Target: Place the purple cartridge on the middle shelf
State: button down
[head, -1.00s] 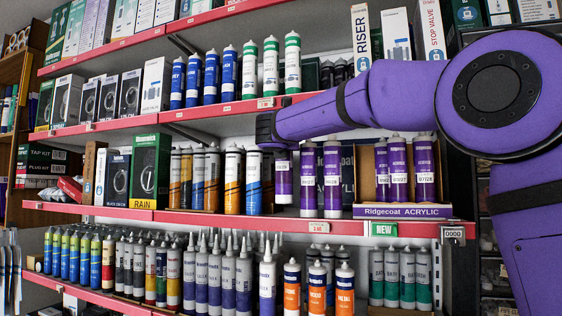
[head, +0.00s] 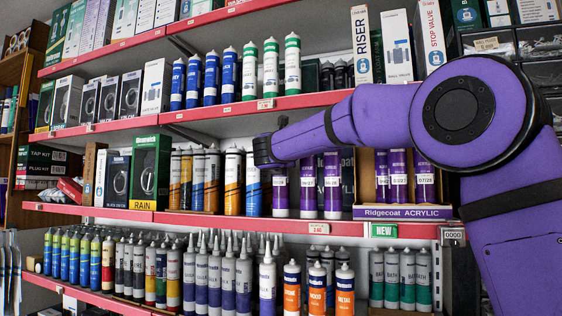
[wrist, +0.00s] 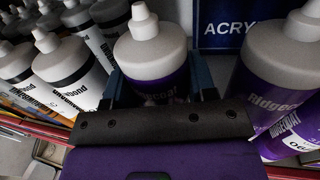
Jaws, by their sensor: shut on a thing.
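The purple cartridge (head: 280,193) with a white base band is upright at the middle shelf (head: 262,225), at the left end of the purple row. Its base looks level with its neighbours' bases; I cannot tell whether it bears on the shelf. My gripper (head: 272,150) is around its upper part, its fingers mostly hidden in the head view. In the wrist view the cartridge (wrist: 158,84) shows its white cap and nozzle between the two dark fingers of my gripper (wrist: 157,90). Two more purple cartridges (head: 307,188) stand just to its right, apart from it.
Orange, black and white cartridges (head: 232,182) stand close on the left. A Ridgecoat ACRYLIC box (head: 402,213) with purple cartridges stands on the right. The upper shelf edge (head: 240,108) runs above my gripper. Nozzled tubes (head: 267,281) fill the lower shelf.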

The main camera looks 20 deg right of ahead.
jog(key=shift+c, duration=2.2)
grip_release()
jog(key=shift+f, duration=0.1)
jog(key=v, duration=1.2)
